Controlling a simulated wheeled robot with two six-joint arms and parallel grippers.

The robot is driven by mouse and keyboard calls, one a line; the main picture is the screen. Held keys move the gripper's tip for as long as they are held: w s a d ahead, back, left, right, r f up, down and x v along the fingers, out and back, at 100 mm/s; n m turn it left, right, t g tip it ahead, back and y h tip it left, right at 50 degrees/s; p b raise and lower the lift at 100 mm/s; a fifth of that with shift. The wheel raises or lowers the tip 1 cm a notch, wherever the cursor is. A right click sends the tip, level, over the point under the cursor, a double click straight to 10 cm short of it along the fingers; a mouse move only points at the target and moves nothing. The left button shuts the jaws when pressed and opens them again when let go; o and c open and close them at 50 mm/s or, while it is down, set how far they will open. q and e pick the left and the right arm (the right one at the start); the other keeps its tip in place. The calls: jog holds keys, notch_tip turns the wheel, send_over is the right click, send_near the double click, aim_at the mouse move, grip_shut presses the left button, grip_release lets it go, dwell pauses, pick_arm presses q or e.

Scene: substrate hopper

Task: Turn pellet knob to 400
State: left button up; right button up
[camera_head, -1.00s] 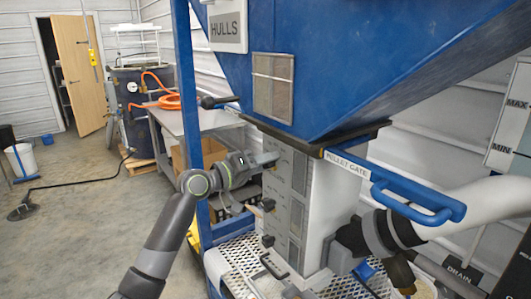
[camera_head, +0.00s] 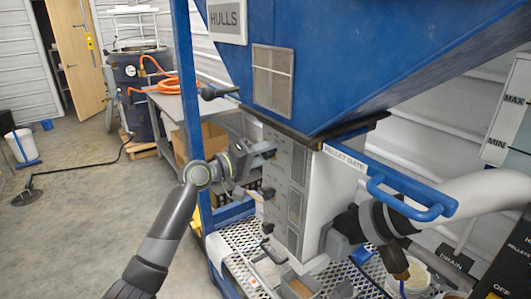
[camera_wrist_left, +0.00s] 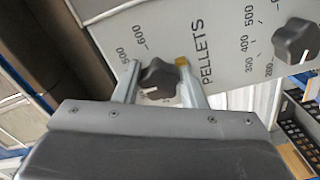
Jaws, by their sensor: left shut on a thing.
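A white control panel (camera_head: 279,213) with dark knobs stands below the blue hopper. My left gripper (camera_head: 264,154) is at the top knob. In the left wrist view its two fingers (camera_wrist_left: 158,72) are on either side of a dark lobed knob (camera_wrist_left: 157,80), shut on it. The numbers 600 and 500 show beside this knob; its other marks are hidden by the gripper. The printed word PELLETS (camera_wrist_left: 204,50) lies between this knob and a second knob (camera_wrist_left: 296,41) marked 200 to 500. I cannot read the held knob's setting.
The blue hopper (camera_head: 340,60) overhangs the panel. A blue handle (camera_head: 410,208) labelled pellet gate and a white pipe (camera_head: 475,196) are at the right. A small bin (camera_head: 300,286) is below the panel. Open floor (camera_head: 75,230) lies at the left.

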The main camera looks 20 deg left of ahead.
pick_arm(q)
jog(key=o, duration=1)
jog(key=shift+s+a+f+b, duration=0.1)
jog(key=shift+s+a+b, duration=0.2)
jog(key=shift+s+a, duration=0.1)
jog(key=shift+b+v, duration=2.8)
jog(key=shift+v, duration=5.35)
